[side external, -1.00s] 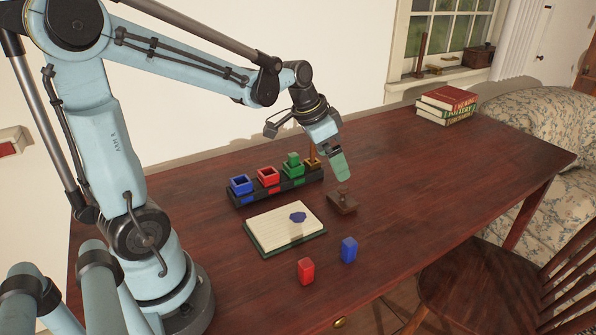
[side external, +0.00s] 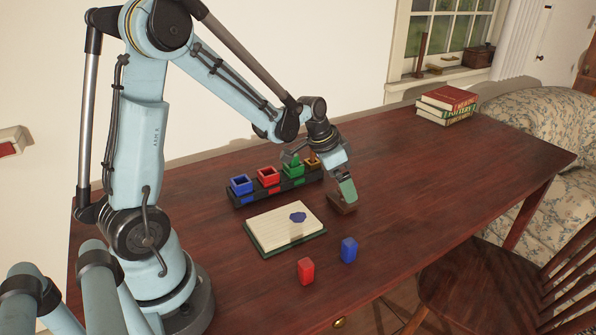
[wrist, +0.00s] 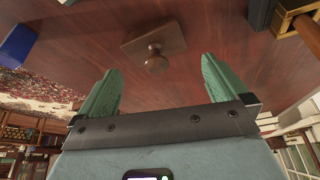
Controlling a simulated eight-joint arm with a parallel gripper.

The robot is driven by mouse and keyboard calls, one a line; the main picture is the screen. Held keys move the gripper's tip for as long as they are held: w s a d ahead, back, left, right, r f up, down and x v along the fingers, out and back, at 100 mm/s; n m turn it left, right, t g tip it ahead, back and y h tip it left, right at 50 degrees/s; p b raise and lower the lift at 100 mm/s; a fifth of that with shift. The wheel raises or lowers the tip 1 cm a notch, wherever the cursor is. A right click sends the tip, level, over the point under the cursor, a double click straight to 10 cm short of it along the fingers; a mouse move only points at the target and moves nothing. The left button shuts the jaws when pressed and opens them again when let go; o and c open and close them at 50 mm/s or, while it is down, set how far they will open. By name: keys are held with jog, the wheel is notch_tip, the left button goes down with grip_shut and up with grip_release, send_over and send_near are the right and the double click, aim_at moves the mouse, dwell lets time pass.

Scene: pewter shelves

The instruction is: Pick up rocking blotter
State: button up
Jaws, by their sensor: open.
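The rocking blotter is a small brown wooden block with a round knob. In the side external view the blotter (side external: 342,208) sits on the table right of the notepad, partly hidden by my gripper (side external: 349,196). In the wrist view the blotter (wrist: 155,45) lies just beyond the fingertips, with its knob facing the gap between them. My gripper (wrist: 160,75) is open, its two green fingers spread wide and empty.
The notepad (side external: 270,232) with a blue blot lies left of the blotter. Behind it is a dark rack (side external: 240,201) of coloured holders. A red block (side external: 306,271) and a blue block (side external: 348,250) stand in front. Books (side external: 446,105) are stacked at the back right; the right tabletop is clear.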

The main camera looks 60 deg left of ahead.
jog(key=shift+x, duration=2.4)
jog(key=shift+d, duration=0.1)
jog(key=shift+c, duration=0.2)
jog(key=c, duration=0.8)
jog(key=shift+r, duration=0.5)
jog(key=r, duration=0.3)
jog(key=shift+s+d+r, duration=0.15)
jog(key=shift+d+r, duration=0.05)
jog(key=shift+r, duration=0.05)
jog(key=s+d+r, duration=0.1)
jog(key=d+r, duration=0.1)
jog(key=d, duration=0.1)
jog(key=s+d+r, duration=0.1)
jog(key=d+r, duration=0.1)
jog(key=d, duration=0.2)
jog(key=s+d+r, duration=0.2)
jog(key=d, duration=0.1)
jog(key=shift+d+r, duration=0.25)
